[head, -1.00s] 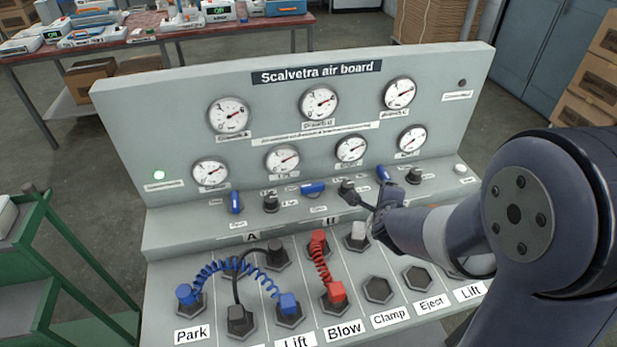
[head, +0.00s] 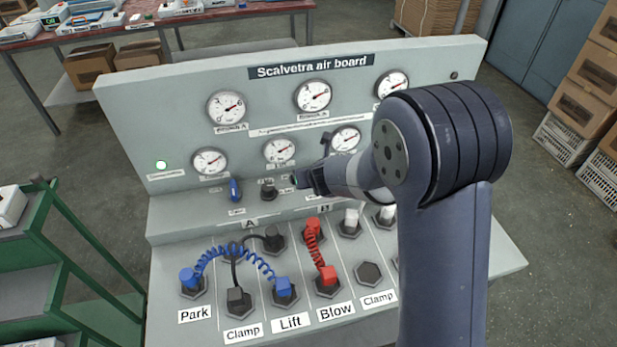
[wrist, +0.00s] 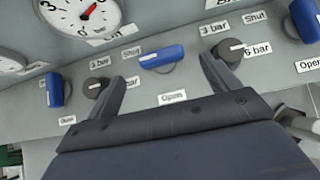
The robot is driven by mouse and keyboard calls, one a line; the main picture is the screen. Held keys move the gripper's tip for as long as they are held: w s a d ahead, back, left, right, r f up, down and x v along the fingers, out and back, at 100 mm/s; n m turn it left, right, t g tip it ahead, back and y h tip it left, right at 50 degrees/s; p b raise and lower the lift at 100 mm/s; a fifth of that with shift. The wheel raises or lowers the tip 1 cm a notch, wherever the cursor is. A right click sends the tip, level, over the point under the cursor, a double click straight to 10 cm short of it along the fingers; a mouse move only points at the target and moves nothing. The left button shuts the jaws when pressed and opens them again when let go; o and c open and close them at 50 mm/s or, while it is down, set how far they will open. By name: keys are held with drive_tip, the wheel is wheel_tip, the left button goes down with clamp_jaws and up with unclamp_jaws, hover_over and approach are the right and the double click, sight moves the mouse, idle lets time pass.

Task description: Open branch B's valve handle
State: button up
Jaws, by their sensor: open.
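Branch B's valve handle (wrist: 160,56) is blue and lies sideways in the middle of the wrist view. A "Shut" label (wrist: 130,51) is at its left end and an "Open" label (wrist: 172,97) is below it. My gripper (wrist: 165,73) is open, with one finger to each side of the handle and nothing held. I cannot tell whether the fingers touch it. In the head view my gripper (head: 311,165) is in front of the board's middle and hides this handle.
Dark regulator knobs (wrist: 96,87) (wrist: 229,49) stand close beside the fingers. Blue handles of the neighbouring branches are at left (wrist: 56,90) and right (wrist: 305,20). Gauges fill the panel (head: 120,130) above. Coiled hoses, blue (head: 237,250) and red (head: 319,253), stand out below.

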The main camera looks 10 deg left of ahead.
drive_tip(key=shift+x, duration=2.8)
drive_tip(key=c, duration=1)
